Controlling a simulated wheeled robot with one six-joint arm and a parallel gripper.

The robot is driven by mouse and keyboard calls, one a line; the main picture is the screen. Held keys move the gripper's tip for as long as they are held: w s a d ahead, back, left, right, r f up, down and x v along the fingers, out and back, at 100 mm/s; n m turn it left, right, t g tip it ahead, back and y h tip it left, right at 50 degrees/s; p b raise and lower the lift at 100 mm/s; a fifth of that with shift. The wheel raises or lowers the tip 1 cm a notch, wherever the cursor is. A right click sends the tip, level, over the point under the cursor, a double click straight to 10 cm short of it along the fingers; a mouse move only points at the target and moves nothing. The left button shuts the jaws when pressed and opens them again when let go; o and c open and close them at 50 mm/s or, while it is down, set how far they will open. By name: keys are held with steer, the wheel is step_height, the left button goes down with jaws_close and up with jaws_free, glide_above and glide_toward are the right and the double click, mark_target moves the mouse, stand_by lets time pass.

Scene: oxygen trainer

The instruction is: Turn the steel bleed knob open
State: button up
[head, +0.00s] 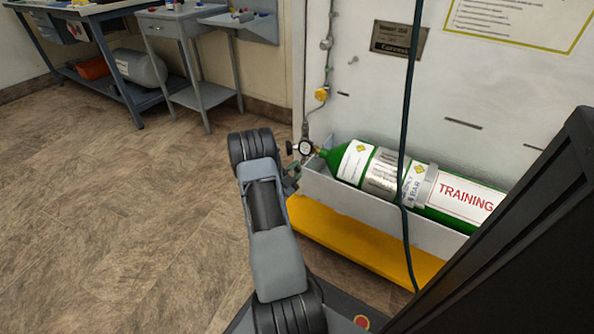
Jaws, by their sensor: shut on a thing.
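A green oxygen cylinder (331,159) with a "TRAINING" label lies in a grey metal trough (345,196) at the foot of the white panel. A round gauge (306,147) and a small dark knob (290,147) sit at its valve end. My gripper (292,178) is partly hidden behind my arm's wrist, just below the gauge at the trough's left end. It is shut on what I take to be the steel bleed knob. The knob itself and the fingertips cannot be made out.
A dark hose (409,110) hangs in front of the cylinder. A yellow base (365,246) runs under the trough. A brass fitting (322,94) is on the panel's pipe. Workbenches stand at the back left; the floor (100,225) at left is clear.

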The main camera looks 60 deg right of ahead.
steer(key=shift+n+t, duration=0.3)
steer(key=shift+n, duration=0.6)
steer(key=shift+n+h, duration=0.3)
steer(key=o, duration=0.9)
steer(key=p+v, duration=0.3)
steer(key=v, duration=1)
steer(key=shift+a+f, duration=0.15)
steer(key=shift+a, duration=0.25)
